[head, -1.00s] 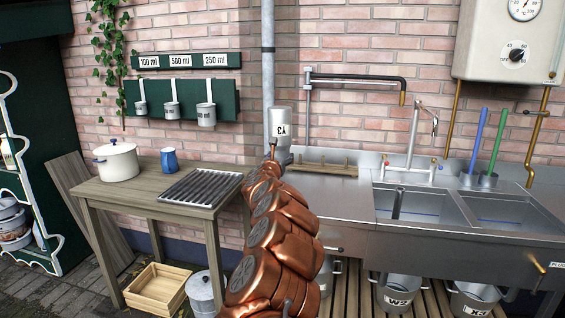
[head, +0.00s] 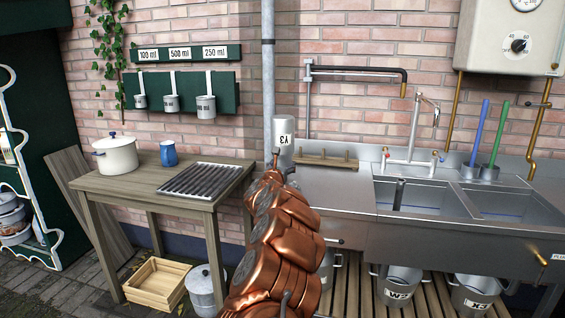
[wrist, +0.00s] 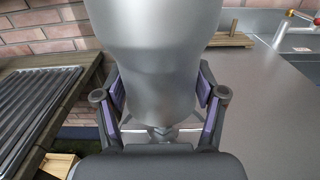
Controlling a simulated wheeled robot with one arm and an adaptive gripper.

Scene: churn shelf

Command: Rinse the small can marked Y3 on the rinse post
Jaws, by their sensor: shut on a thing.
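The small can marked Y3 (head: 283,131) is light grey metal. Its label reads upside down in the head view, so the can is inverted. My gripper (head: 280,158) is shut on it and holds it in front of the wall pipe, near the left end of the steel sink unit. In the wrist view the can (wrist: 158,50) fills the middle between the two finger pads of my gripper (wrist: 160,92). A short dark upright post (head: 399,194) stands in the left basin (head: 425,196); I cannot tell for certain that it is the rinse post.
A wooden peg rack (head: 326,160) lies at the back of the bare steel drainboard (head: 335,190). A mixer tap (head: 413,135) rises behind the basins. Blue and green handles (head: 490,135) stand at the right. A wooden table (head: 130,183) at left holds a pot, a blue mug and a grate.

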